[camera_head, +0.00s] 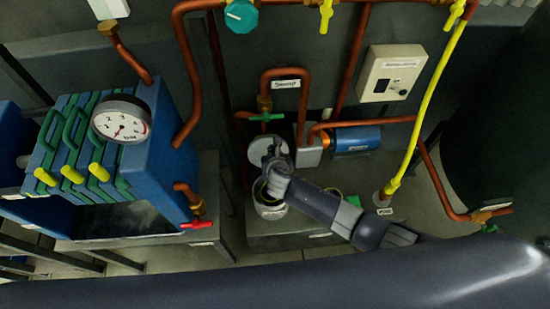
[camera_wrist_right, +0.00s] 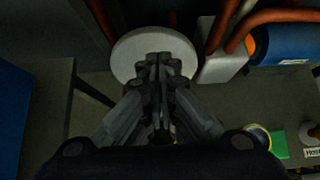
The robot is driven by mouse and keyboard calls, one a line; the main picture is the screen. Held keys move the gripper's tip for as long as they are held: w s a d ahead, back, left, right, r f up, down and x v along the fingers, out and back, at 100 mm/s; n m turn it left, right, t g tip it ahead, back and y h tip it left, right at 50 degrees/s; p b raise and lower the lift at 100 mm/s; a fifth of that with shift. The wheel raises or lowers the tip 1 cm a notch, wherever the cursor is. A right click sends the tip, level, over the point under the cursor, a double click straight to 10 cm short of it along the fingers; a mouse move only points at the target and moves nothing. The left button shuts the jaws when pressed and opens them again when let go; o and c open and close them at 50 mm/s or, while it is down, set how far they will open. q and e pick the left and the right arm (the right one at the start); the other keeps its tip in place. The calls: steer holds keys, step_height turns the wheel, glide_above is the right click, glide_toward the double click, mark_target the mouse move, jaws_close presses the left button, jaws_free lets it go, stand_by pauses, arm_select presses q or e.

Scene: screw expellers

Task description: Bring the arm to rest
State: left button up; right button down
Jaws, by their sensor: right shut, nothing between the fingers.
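My right arm reaches in from the lower right in the head view. Its gripper (camera_head: 275,150) is above a round metal pot (camera_head: 268,209) and close to a pale round disc (camera_head: 257,152). In the right wrist view the gripper (camera_wrist_right: 160,62) has its fingers together with nothing between them. The pale disc (camera_wrist_right: 128,50) lies behind the fingertips there; whether they touch it I cannot tell. My left gripper does not show.
A blue filter press (camera_head: 160,170) with a pressure gauge (camera_head: 121,119) stands at the left. Copper pipes, a green valve handle (camera_head: 266,117) and a blue motor (camera_head: 356,140) are near the gripper. A yellow hose (camera_head: 432,108) runs down at the right. A grey control box (camera_head: 391,73) is on the wall.

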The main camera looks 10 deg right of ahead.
steer(key=shift+v, duration=2.55)
steer(key=shift+s+f, duration=0.1)
steer(key=shift+f, duration=0.1)
steer(key=s+d+f+m+g, duration=0.2)
steer(key=s+d+f+m, duration=0.25)
steer(key=f, duration=0.35)
steer(key=s+d+f+m+g+b, duration=0.1)
steer(key=s+d+f+m+g, duration=0.15)
steer(key=s+f+m, duration=0.45)
steer(key=s+d+f+m+g, duration=0.1)
steer(key=s+d+f+m, duration=0.35)
steer(key=f, duration=0.45)
steer(key=s+d+f+m+g, duration=0.1)
steer(key=s+d+f+m, duration=0.1)
steer(key=s+m, duration=0.4)
steer(key=s+d+f+m+g+b, duration=0.1)
steer(key=s+f+m, duration=0.4)
steer(key=s, duration=0.8)
steer(key=s+d+f+m+g, duration=0.1)
steer(key=s+d+f+m, duration=0.2)
steer(key=s+m, duration=0.3)
steer(key=s+f, duration=0.1)
steer(key=s, duration=0.3)
steer(key=shift+d+f+m, duration=0.2)
steer(key=shift+d+m, duration=0.1)
steer(key=shift+d, duration=0.05)
